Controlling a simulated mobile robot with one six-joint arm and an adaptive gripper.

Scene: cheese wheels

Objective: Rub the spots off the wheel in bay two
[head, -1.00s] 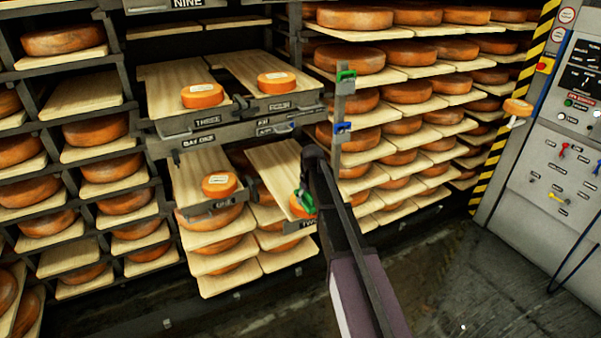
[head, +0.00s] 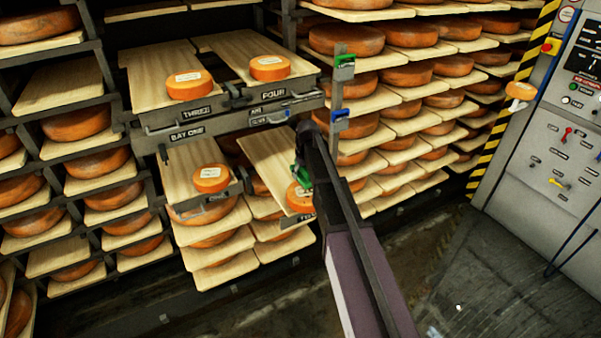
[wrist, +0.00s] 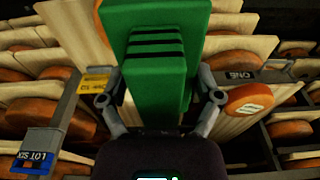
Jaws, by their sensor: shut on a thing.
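The wheel in bay two (head: 297,198) is small and orange. It sits at the front end of a wooden plank (head: 262,150), above a label that seems to read TWO. My gripper (head: 304,165) is shut on a green block (wrist: 155,60) with dark stripes. In the head view the green block (head: 301,174) is at the upper right of the wheel. I cannot tell whether they touch. In the wrist view the block hides most of an orange surface at the top. No spots can be made out on the wheel.
Labelled wheels sit in bay one (head: 210,179), bay three (head: 189,85) and bay four (head: 269,67). A post (head: 337,95) with a green clip (head: 345,66) and a blue clip (head: 340,118) stands close to my arm. Racks of larger wheels surround the bays. A control cabinet (head: 545,150) is at right.

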